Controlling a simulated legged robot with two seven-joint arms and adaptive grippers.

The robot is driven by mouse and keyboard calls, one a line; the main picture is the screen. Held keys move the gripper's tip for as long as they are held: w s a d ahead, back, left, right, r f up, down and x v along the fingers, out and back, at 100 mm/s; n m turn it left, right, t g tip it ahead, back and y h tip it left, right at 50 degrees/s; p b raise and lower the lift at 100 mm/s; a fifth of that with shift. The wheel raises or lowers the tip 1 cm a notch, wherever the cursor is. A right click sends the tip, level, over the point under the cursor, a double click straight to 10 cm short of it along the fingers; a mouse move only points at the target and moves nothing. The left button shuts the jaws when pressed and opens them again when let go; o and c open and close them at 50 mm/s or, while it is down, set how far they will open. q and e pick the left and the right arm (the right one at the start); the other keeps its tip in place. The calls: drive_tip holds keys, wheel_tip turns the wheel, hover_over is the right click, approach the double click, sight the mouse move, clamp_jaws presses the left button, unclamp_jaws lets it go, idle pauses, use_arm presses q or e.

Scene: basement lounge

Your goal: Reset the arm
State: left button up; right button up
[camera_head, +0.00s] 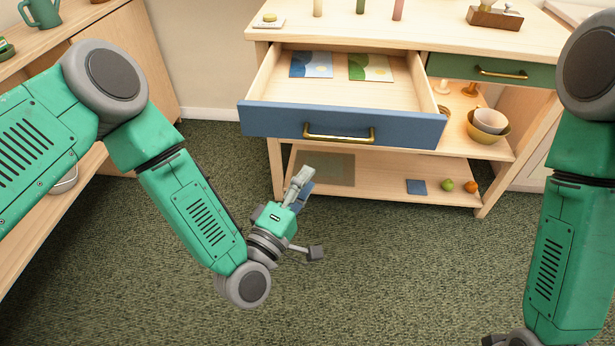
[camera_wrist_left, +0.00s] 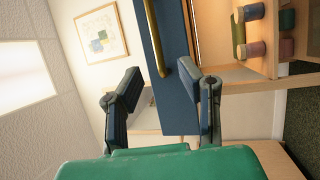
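My left arm comes in from the left, and its left gripper (camera_head: 311,219) hangs over the carpet in front of the cabinet. Its two fingers are spread wide with nothing between them; they also show apart in the left wrist view (camera_wrist_left: 168,95). The open drawer (camera_head: 276,117) has a blue front and a brass handle (camera_head: 338,133), above and behind the gripper. In the left wrist view the drawer's brass handle (camera_wrist_left: 186,68) appears beyond the fingers, apart from them. My right arm hangs at the right edge; its gripper is out of frame.
The drawer holds two picture cards (camera_head: 311,65) (camera_head: 371,67). A closed green drawer (camera_head: 466,69) is to its right. Bowls (camera_head: 488,127) stand on a shelf below. The lower shelf (camera_head: 390,188) holds small fruit. A wooden shelf unit (camera_head: 130,50) stands left. Carpet in front is clear.

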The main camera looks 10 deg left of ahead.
use_arm(q)
drive_tip(key=s+a+f+m+g+p, duration=0.2)
drive_tip(key=s+f+m+g, duration=0.4)
drive_tip(key=f+g, duration=0.15)
drive_tip(key=s+a+f+m+g+y+p, duration=0.1)
drive_tip(key=s+a+f+m+g+y, duration=0.1)
drive_tip(key=s+a, duration=0.8)
drive_tip(key=s+a+f+m+g+y+p, duration=0.1)
drive_tip(key=s+a+f+m+g+y, duration=0.2)
drive_tip(key=s+a+m+g+y, duration=0.2)
drive_tip(key=s+a+g, duration=0.3)
drive_tip(key=s+a, duration=0.2)
drive_tip(key=shift+s+a+f+y+p, duration=0.15)
drive_tip(key=shift+s+a+y+p, duration=0.2)
drive_tip(key=shift+s+y+p, duration=0.05)
